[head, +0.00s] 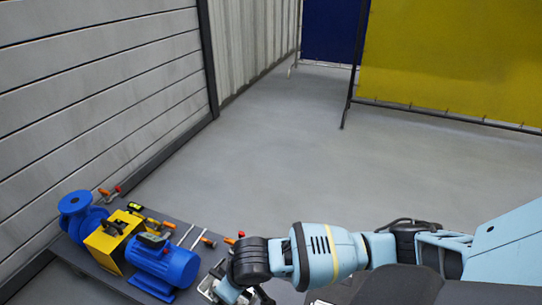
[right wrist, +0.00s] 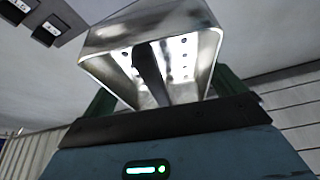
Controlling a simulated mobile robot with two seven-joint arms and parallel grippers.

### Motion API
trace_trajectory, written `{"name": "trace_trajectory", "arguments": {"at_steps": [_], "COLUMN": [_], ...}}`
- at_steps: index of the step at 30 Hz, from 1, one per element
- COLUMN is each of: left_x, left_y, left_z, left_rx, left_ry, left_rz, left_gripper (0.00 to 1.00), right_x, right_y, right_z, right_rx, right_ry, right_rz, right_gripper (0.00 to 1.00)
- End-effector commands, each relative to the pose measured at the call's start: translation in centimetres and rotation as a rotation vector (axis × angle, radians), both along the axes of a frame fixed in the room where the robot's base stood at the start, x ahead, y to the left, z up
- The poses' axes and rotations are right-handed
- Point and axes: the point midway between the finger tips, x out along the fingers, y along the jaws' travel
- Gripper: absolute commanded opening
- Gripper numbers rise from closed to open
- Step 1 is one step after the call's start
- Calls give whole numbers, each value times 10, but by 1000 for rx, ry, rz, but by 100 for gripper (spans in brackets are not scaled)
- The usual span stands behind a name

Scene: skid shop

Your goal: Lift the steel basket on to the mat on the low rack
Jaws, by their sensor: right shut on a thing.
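The steel basket (right wrist: 205,45) fills the upper middle of the right wrist view, shiny, with holes in its wall and a dark bar (right wrist: 150,72) across its opening. My right gripper (right wrist: 165,97) is shut on the basket, whose near side lies between the green fingers. In the head view my right gripper (head: 238,292) is at the bottom edge, right of the blue motor, and a bit of shiny metal (head: 208,284) shows beside it. I cannot tell whether the basket touches a surface. The mat and low rack cannot be made out. My left gripper is out of view.
A dark low platform (head: 90,262) at lower left holds a blue pump (head: 78,212), a yellow guard (head: 108,240), a blue motor (head: 165,265) and several small tools. A slatted wall stands left. A yellow screen (head: 450,60) stands at the back. The grey floor (head: 250,165) between is clear.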

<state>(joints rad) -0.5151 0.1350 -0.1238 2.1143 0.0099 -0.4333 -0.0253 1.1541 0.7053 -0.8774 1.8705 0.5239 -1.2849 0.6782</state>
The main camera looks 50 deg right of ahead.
Motion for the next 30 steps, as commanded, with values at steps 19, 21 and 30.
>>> {"name": "trace_trajectory", "arguments": {"at_steps": [19, 21, 30], "left_x": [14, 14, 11], "left_y": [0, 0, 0], "left_z": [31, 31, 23], "left_rx": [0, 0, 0], "left_ry": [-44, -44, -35], "left_rz": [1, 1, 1], "left_gripper": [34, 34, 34], "right_x": [-47, -47, -47], "right_y": [-79, -79, -79], "right_z": [-144, -144, -151], "right_rx": [3, 4, 3], "right_ry": [-2, -2, -1], "right_rz": [190, 191, 189], "right_gripper": [69, 69, 69]}}
